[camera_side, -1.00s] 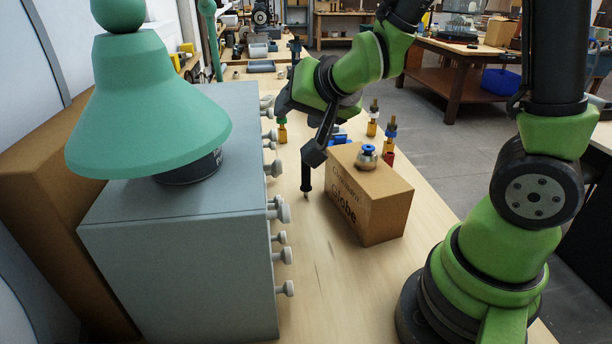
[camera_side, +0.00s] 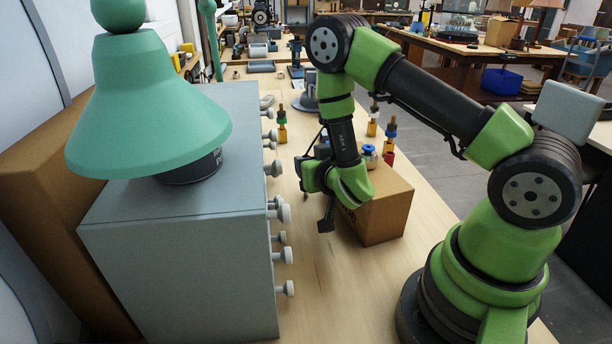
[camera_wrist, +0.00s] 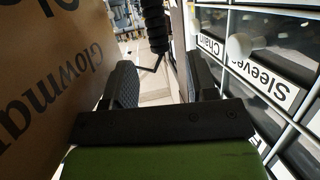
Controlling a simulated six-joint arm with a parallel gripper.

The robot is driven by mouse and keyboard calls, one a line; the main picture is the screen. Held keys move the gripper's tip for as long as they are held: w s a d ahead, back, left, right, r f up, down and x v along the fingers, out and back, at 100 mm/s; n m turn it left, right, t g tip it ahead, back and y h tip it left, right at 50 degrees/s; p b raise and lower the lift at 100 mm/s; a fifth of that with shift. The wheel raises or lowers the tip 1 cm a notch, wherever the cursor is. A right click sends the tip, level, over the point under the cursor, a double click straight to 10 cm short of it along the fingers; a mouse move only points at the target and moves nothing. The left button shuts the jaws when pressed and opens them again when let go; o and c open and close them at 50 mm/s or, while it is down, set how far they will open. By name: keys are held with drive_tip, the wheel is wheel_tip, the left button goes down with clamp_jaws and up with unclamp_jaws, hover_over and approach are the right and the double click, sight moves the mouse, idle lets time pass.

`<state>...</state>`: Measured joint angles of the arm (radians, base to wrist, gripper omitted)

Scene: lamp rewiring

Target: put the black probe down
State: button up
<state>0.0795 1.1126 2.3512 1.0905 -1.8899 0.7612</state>
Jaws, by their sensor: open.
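The black probe (camera_wrist: 155,28) shows in the wrist view as a dark ribbed handle with a thin dark end, at the top middle beyond my fingertips. My gripper (camera_wrist: 162,80) is open, with a clear gap between its two dark fingers, and nothing is seen clamped in it. In the side view my gripper (camera_side: 326,214) hangs over the bench between the cardboard box and the drawer cabinet. I cannot make out the probe clearly there; my arm covers much of that area. What the probe rests on is not clear.
The cardboard box (camera_side: 385,215) stands close on the right, with a blue-topped metal piece (camera_side: 369,155) on it. The grey drawer cabinet (camera_side: 180,265) with protruding knobs stands on the left. The green lamp shade (camera_side: 145,110) is above it. The front bench (camera_side: 310,285) is clear.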

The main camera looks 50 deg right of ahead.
drive_tip(key=x, duration=0.5)
clamp_jaws()
